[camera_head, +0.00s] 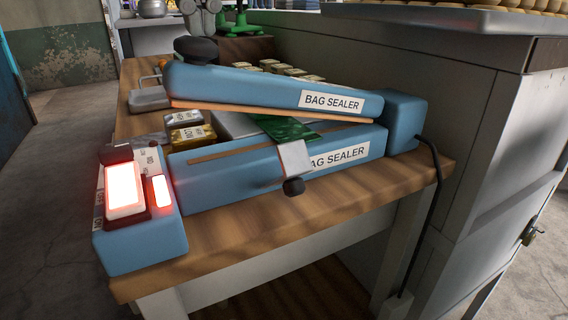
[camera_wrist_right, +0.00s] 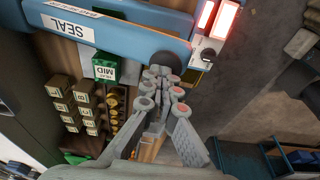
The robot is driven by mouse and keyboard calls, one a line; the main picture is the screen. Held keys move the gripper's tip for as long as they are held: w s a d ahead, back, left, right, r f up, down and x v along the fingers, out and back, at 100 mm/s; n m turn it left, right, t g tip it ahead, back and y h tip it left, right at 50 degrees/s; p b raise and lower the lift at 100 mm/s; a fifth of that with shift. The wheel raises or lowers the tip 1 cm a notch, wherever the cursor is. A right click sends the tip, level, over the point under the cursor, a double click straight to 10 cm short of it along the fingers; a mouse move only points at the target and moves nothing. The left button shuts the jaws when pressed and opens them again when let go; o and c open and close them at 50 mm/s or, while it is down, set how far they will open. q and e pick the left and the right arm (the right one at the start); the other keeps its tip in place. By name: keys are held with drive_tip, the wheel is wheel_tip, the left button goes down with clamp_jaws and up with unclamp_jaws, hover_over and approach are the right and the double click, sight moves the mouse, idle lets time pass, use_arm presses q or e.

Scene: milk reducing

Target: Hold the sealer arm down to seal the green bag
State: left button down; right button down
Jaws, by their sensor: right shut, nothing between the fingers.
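The blue bag sealer (camera_head: 240,172) stands on the wooden table. Its upper arm (camera_head: 250,88) is tilted up, with a gap above the base. A dark green bag (camera_head: 285,128) lies in that gap, partly hidden by the arm. The arm ends in a black knob (camera_head: 196,49) at the left, also seen in the right wrist view (camera_wrist_right: 167,64). My right gripper (camera_head: 202,14) is behind and above the knob, cut by the top edge. In the wrist view its fingers (camera_wrist_right: 165,84) are shut and empty, close to the knob. I cannot tell whether they touch it. My left gripper is not in view.
Red-white lights (camera_head: 125,190) glow on the sealer's left end. A metal slider (camera_head: 294,159) sits across its base. Small labelled packs (camera_head: 186,126) lie behind it. A grey cabinet (camera_head: 440,180) stands at the right. A black cable (camera_head: 436,190) hangs there.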

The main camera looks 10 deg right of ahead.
sight(181, 54)
drive_tip(key=shift+s+a+f+b, duration=0.1)
drive_tip(key=shift+a+f, duration=0.1)
drive_tip(key=shift+f, duration=0.35)
drive_tip(key=shift+s+a+f+b, duration=0.15)
drive_tip(key=shift+a+f, duration=0.1)
drive_tip(key=shift+f, duration=0.35)
drive_tip(key=shift+w+a+f+b, duration=0.1)
drive_tip(key=shift+a+f, duration=0.1)
drive_tip(key=shift+f, duration=0.35)
drive_tip(key=shift+s+a+f+b, duration=0.15)
drive_tip(key=shift+a+f+b, duration=0.1)
drive_tip(key=shift+f, duration=0.45)
drive_tip(key=shift+s+a+f+b, duration=0.15)
drive_tip(key=shift+f+b, duration=0.1)
drive_tip(key=shift+f, duration=0.45)
drive_tip(key=shift+f+p, duration=0.2)
drive_tip(key=shift+p, duration=0.15)
idle(1.5)
